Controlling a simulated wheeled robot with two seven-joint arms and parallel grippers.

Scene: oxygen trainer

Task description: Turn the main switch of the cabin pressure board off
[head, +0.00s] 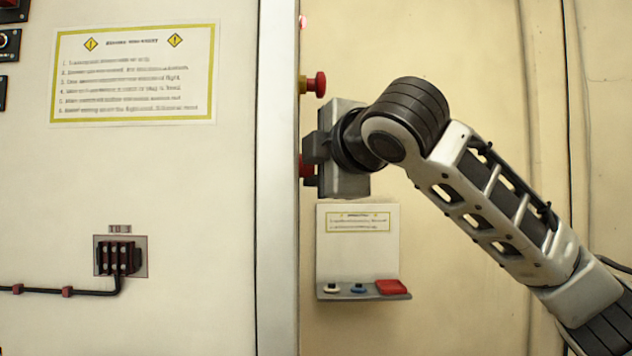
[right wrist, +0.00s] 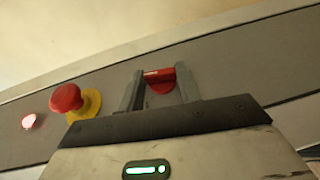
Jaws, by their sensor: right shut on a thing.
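The main switch, a red handle (right wrist: 160,75), sits on the grey side strip of the cabinet in the right wrist view. In the head view a bit of its red (head: 307,170) shows beside my fingers, and the rest is hidden by them. My right gripper (right wrist: 162,84) has one finger on each side of the red handle and is shut on it. In the head view my right gripper (head: 309,162) reaches the strip from the right. How far the handle is turned is hard to tell. My left gripper is in neither view.
A red mushroom button on a yellow base (head: 316,84) stands out just above my right gripper; it also shows in the right wrist view (right wrist: 66,97). Beyond it is a lit pinkish lamp (right wrist: 29,121). Below my gripper is a small shelf (head: 335,293) with coloured items.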

